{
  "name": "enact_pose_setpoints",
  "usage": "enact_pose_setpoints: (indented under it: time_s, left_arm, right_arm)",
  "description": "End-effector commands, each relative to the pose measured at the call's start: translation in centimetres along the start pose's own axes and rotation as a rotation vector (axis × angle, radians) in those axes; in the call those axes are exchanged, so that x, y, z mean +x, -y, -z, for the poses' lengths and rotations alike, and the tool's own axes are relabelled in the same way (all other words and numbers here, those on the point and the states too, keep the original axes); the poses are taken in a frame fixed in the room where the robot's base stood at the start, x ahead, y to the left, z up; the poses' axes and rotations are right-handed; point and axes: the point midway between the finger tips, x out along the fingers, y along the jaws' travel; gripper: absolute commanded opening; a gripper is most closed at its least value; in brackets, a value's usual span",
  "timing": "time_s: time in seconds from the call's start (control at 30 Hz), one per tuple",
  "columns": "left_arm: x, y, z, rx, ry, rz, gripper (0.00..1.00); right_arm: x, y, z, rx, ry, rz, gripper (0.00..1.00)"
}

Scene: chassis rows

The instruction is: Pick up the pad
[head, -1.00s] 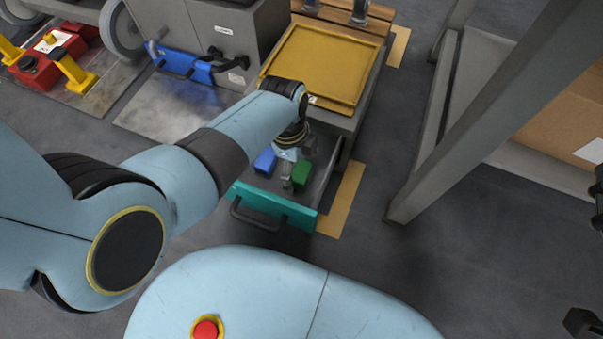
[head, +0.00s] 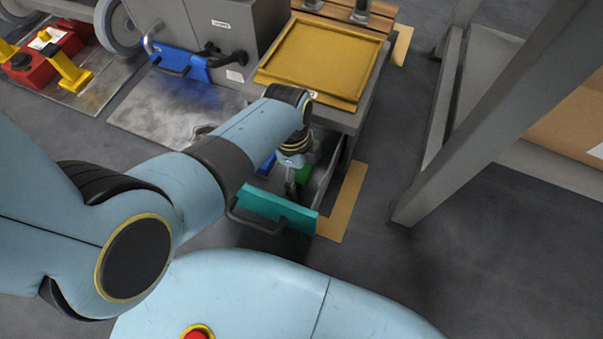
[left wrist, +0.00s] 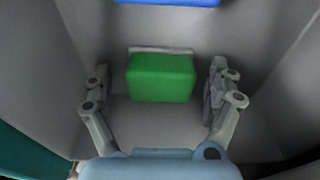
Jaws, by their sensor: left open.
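A green block-shaped pad (left wrist: 160,78) lies on the grey floor of the open drawer, with a pale strip along its far edge. It shows partly in the head view (head: 304,174). My left gripper (left wrist: 158,90) is open and empty, with one finger to each side of the green pad and a gap on both sides. In the head view the left gripper (head: 293,184) points down into the drawer and covers part of the pad. A blue block (head: 267,165) lies beyond it, also at the top of the left wrist view (left wrist: 170,2). My right gripper is out of view.
The drawer has a teal front (head: 272,209) with a dark handle, and grey walls close around the gripper. A yellow tray (head: 318,62) tops the cabinet above. A grey rack post (head: 490,115) stands to the right, with open floor between.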

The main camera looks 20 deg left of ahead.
Motion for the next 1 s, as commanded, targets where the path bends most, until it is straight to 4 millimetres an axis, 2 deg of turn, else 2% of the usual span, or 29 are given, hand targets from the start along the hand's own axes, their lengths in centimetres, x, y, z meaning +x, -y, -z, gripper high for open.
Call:
enact_pose_setpoints:
  time_s: [0.3,0.77,1.0]
  left_arm:
    - [0.05,0.06,0.01,0.0,0.0,0.001,0.89]
    - [0.07,0.03,0.0,0.0,0.0,0.0,0.29]
    - [0.06,0.03,-0.01,0.0,0.0,0.0,0.27]
  right_arm:
    - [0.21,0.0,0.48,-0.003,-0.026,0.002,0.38]
    - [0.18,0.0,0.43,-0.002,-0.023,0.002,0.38]
    - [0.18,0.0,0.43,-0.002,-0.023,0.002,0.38]
